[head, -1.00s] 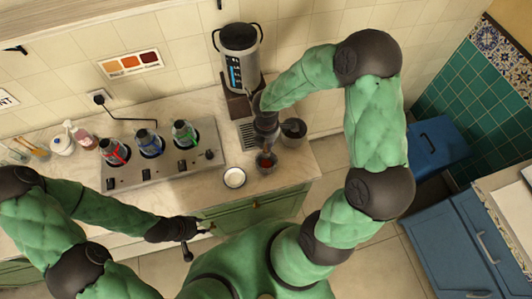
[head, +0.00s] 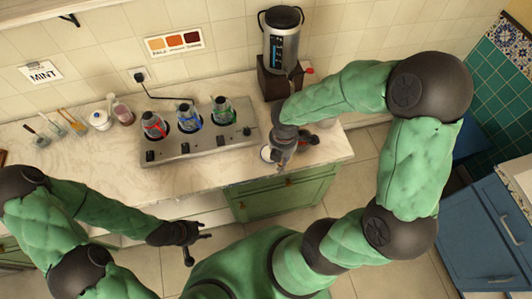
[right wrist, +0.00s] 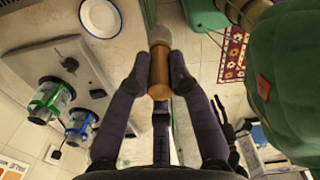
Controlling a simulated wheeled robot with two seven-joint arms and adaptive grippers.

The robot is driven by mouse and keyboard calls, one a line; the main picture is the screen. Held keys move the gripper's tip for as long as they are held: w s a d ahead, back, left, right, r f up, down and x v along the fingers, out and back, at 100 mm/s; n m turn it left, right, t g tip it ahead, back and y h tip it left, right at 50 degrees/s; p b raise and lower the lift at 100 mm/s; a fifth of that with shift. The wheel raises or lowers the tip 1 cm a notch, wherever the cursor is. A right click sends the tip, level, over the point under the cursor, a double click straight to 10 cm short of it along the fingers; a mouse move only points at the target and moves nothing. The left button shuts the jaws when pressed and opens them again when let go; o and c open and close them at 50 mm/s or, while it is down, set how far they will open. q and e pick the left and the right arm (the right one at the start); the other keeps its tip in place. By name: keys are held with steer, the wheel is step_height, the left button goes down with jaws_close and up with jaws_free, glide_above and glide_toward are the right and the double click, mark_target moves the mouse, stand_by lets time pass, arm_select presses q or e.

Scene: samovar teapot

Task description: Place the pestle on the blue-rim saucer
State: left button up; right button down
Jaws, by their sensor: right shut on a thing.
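The pestle (right wrist: 160,62), a brown wooden cylinder with a paler end, is held between the fingers of my right gripper (right wrist: 160,78) in the right wrist view. The gripper (head: 282,165) also shows in the head view, above the counter's front edge, where its own body mostly hides the pestle. The blue-rim saucer (right wrist: 100,18) is white and empty, apart from the pestle at the upper left of the right wrist view. In the head view, only the left part of the saucer (head: 266,154) shows beside the right gripper. My left gripper (head: 203,243) is open and empty in front of the counter.
A grey burner unit (head: 200,146) with several glass pots stands left of the saucer. A tall metal samovar (head: 283,45) stands behind the right gripper. A dark cup (head: 308,141) is close to that gripper's right. Brushes and jars lie at the far left; the counter front there is clear.

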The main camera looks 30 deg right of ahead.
steer(key=shift+w+d+f+b, duration=0.15)
steer(key=shift+w+d+f, duration=0.4)
steer(key=shift+w+f, duration=1.55)
steer(key=shift+w+d+f+b, duration=0.1)
steer(key=shift+w+d+f, duration=0.5)
steer(key=shift+w+f, duration=1.45)
steer(key=shift+w+d+f+b, duration=0.15)
steer(key=shift+w+d+f, duration=0.4)
steer(key=shift+w+f, duration=1.55)
steer(key=shift+f, duration=0.15)
steer(key=c, duration=1.1)
jaws_free()
